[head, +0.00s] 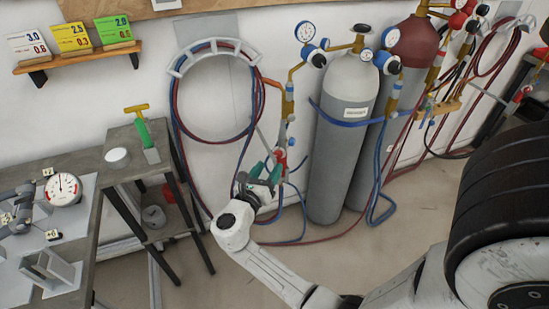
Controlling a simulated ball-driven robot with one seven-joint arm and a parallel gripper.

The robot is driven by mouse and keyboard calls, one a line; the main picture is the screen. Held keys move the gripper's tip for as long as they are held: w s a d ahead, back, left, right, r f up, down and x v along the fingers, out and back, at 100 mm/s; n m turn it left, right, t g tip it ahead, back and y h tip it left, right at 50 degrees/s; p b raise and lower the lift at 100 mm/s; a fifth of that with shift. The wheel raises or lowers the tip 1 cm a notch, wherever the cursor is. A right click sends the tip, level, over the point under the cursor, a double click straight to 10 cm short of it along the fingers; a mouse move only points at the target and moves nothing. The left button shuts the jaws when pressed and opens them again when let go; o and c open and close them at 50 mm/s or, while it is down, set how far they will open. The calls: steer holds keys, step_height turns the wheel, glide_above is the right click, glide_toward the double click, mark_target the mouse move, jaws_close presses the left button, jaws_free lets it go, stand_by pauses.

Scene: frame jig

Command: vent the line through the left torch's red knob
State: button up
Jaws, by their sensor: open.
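The left torch (288,104) is a brass-coloured torch upright on the wall, left of the grey cylinder. Its red knob (281,154) shows low on the torch, close to blue parts. My gripper (267,171) has green fingers and is open. Its fingertips are just below and left of the red knob in the picture. I cannot tell whether a finger touches the knob. My gripper partly hides the torch's lower end and the hoses there.
A grey cylinder (343,135) and a dark red cylinder (416,42) stand right of the torch. Coiled red and blue hoses hang on a white rack (214,44). Hoses trail across the floor. A small side table (124,146) stands at left, beside a workbench.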

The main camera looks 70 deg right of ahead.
mark_target(277, 155)
steer(key=shift+s+d, duration=0.15)
steer(key=shift+d, duration=2.5)
steer(key=shift+c, duration=0.3)
jaws_close()
